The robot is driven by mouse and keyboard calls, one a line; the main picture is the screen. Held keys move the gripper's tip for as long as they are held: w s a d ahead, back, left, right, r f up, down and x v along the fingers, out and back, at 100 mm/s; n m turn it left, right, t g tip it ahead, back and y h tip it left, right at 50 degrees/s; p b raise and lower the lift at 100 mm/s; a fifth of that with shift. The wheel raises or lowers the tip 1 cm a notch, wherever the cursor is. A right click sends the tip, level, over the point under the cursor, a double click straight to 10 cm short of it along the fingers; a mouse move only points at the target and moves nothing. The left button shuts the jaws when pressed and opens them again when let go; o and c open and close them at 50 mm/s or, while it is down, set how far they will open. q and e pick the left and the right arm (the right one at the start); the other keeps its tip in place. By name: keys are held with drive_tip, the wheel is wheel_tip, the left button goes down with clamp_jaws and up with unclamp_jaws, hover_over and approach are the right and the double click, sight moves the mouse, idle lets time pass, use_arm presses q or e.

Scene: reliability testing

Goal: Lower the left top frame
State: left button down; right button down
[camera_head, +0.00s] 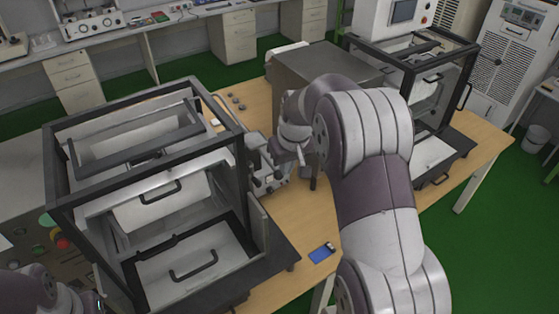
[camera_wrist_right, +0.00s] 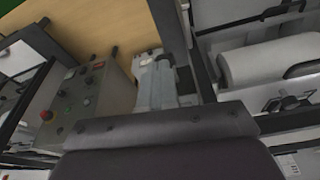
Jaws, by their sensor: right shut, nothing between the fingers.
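The left top frame (camera_head: 205,142) is a black open frame standing high above the dark base of the left test machine, with pale panels inside it. A black handle (camera_head: 160,193) is on its front panel. A second handle (camera_head: 194,266) is on the pale plate below. My right gripper (camera_head: 274,152) is just right of this machine, beside its right side, and partly hidden by my wrist.
A control box with buttons (camera_wrist_right: 92,100) shows in the right wrist view. A similar black-framed machine (camera_head: 440,70) stands at the right of the wooden table, with a grey box (camera_head: 320,62) beside it. A small blue item (camera_head: 320,253) lies near the front edge, where the table is mostly bare.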

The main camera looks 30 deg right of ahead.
drive_tip(key=p+v, duration=0.1)
drive_tip(key=v, duration=1.2)
drive_tip(key=shift+s+f, duration=0.1)
drive_tip(key=shift+s, duration=0.05)
drive_tip(key=s+a+f+b, duration=0.4)
drive_tip(key=f+b, duration=0.2)
drive_tip(key=f, duration=0.5)
drive_tip(key=s+a+f+g+b, duration=0.1)
drive_tip(key=s+a+f+b, duration=0.2)
drive_tip(key=f, duration=0.8)
drive_tip(key=s+a+f+b, duration=0.4)
drive_tip(key=s+f+b, duration=0.3)
drive_tip(key=f+b, duration=0.2)
drive_tip(key=shift+a+f+n+b, duration=0.3)
drive_tip(key=shift+a+f+n, duration=0.1)
drive_tip(key=shift+f, duration=0.55)
